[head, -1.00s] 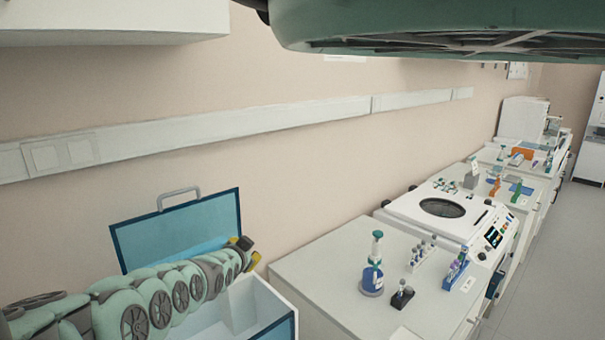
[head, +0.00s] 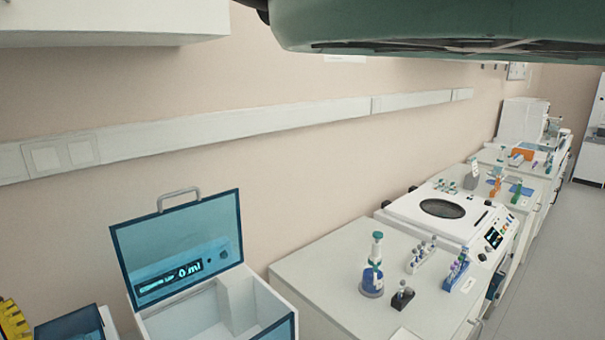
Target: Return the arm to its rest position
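My gripper is not in view. The arm does not show over the benches or the open box. A green part of my own body (head: 450,28) spans the top of the head view. The white box (head: 262,298) at the lower left has its blue see-through lid (head: 150,236) raised. A lit panel reading "0 ml" shows in the lid area. The part of the box inside that I can see holds no gripper.
A bench (head: 330,270) to the right holds a blue bottle (head: 373,277), small tube racks (head: 455,270) and a white centrifuge-like machine (head: 440,212). A yellow notched object (head: 14,320) is cut off at the lower left. Floor (head: 545,250) is clear at the right.

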